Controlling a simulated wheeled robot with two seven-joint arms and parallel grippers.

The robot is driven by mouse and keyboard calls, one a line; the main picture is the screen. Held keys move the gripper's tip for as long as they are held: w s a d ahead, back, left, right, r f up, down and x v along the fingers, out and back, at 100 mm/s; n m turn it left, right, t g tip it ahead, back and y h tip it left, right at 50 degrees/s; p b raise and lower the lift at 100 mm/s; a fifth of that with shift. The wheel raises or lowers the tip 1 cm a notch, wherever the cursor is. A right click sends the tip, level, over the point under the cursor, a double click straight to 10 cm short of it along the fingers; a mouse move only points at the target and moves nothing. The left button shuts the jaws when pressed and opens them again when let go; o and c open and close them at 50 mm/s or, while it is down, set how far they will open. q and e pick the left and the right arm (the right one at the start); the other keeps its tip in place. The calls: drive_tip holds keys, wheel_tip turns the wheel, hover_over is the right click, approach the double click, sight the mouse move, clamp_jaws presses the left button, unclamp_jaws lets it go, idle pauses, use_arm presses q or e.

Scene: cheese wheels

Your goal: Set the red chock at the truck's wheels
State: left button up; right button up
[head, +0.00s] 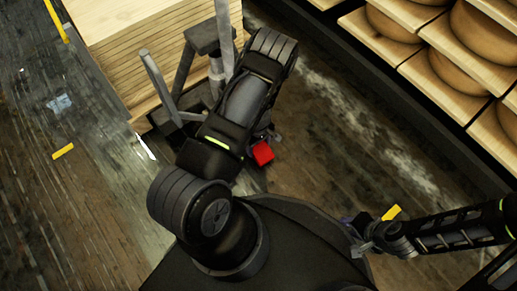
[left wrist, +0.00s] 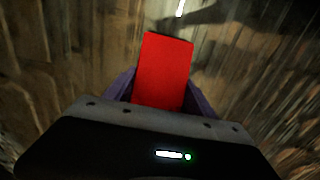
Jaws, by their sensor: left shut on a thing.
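The red chock (head: 263,154) is a small bright red block just beyond my base in the head view. My left gripper (head: 262,146) is shut on it, mostly hidden under my own arm. In the left wrist view the chock (left wrist: 163,72) sits between the purple fingers of my left gripper (left wrist: 160,95). The truck (head: 205,38) seems to be the grey-framed thing with upright posts beside the pale boards. Its wheels are hidden or too dark to make out. My right gripper (head: 362,238) is low at the right of my base; its jaws are unclear.
A stack of pale wooden boards (head: 150,50) stands at the upper left. Shelves with cheese wheels (head: 478,35) line the upper right. Worn dark floor with yellow marks (head: 63,151) lies at the left. The floor between my arm and the shelves is clear.

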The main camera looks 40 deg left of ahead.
use_arm(q)
drive_tip(key=shift+f, duration=0.95)
drive_tip(key=shift+f+b, duration=0.1)
drive_tip(key=shift+b, duration=0.2)
drive_tip(key=o, duration=1.8)
